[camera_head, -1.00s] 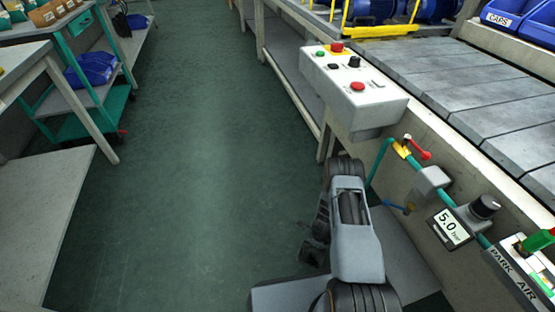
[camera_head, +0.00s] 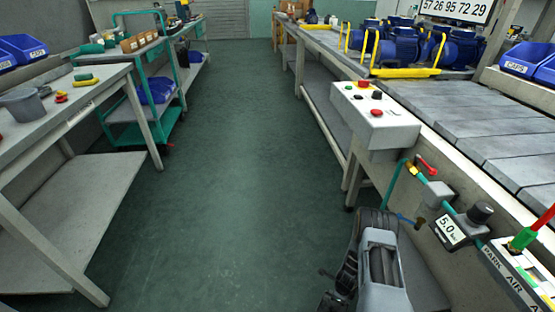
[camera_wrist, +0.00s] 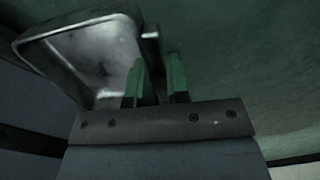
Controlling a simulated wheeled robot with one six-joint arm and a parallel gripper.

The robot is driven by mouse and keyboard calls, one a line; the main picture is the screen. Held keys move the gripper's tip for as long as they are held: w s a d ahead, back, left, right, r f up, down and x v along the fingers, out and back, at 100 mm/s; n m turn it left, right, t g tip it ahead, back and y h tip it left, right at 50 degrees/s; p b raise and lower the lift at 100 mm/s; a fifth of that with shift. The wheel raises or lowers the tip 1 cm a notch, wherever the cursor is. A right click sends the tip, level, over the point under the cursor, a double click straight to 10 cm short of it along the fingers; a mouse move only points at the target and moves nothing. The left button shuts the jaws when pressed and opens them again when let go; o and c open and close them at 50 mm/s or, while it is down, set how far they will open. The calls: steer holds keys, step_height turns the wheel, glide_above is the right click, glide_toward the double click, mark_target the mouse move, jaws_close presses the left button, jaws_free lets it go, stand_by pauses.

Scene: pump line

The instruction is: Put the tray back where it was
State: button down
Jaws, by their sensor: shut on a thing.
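The tray (camera_wrist: 92,58) is a shallow grey metal tray with a raised rim, seen at the upper left of the wrist view. It looks empty in the part that shows. My gripper (camera_wrist: 155,80) has green fingers and is shut on the tray's edge at its right side. The tray is tilted in this view, with the green floor behind it. In the head view my arm shows at the bottom, right of centre. The tray cannot be made out there.
A green floor aisle (camera_head: 235,190) runs clear ahead. On the left are a workbench (camera_head: 75,105) with a grey pot (camera_head: 22,104) and a green trolley (camera_head: 165,118).

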steer(key=shift+w, duration=0.2)
steer(key=shift+w+r, duration=0.1)
steer(key=shift+r, duration=0.15)
steer(key=w+a+r+n, duration=0.35)
steer(key=r+n, duration=0.45)
steer(key=r, duration=0.3)
steer(key=w+a+r+n, duration=0.2)
steer(key=w+r+n, duration=0.3)
steer(key=r+n, duration=0.4)
steer(key=w+a+r+n, duration=0.35)
steer(key=r+n, duration=0.35)
steer(key=r, duration=0.5)
steer(key=s+r+p, duration=0.4)
steer(key=r+p, duration=1.1)
steer(key=p, duration=0.2)
steer(key=s+r+p, duration=0.3)
steer(key=r+p, duration=1.3)
steer(key=p, duration=0.2)
steer(key=shift+s+d, duration=0.25)
steer(key=shift+s, duration=0.1)
